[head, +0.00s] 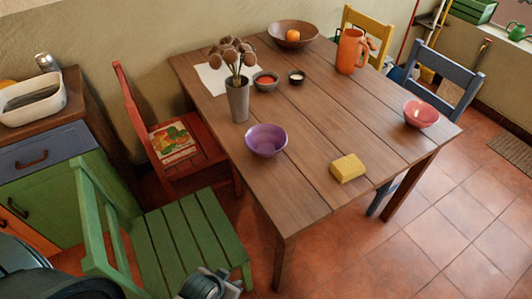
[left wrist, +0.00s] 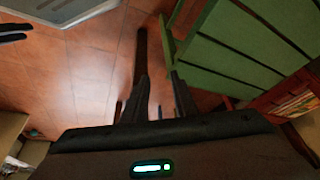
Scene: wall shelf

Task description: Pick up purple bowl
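The purple bowl (head: 266,141) stands upright on the wooden table (head: 325,120), near its left front edge. It looks empty. My left gripper (head: 210,285) shows at the bottom of the head view, over the front of the green chair, well below and to the left of the bowl. In the left wrist view its two dark fingers (left wrist: 159,77) are apart with nothing between them. The bowl is not in that view. Two dark prongs (left wrist: 14,32) at its left edge look like my right gripper, cut off; its opening is unclear.
A grey vase (head: 237,101) stands just behind the bowl, and a yellow sponge (head: 347,168) lies to its right. The green chair (head: 190,240) and red chair (head: 185,155) stand at the table's left side. Bare tabletop lies between bowl and sponge.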

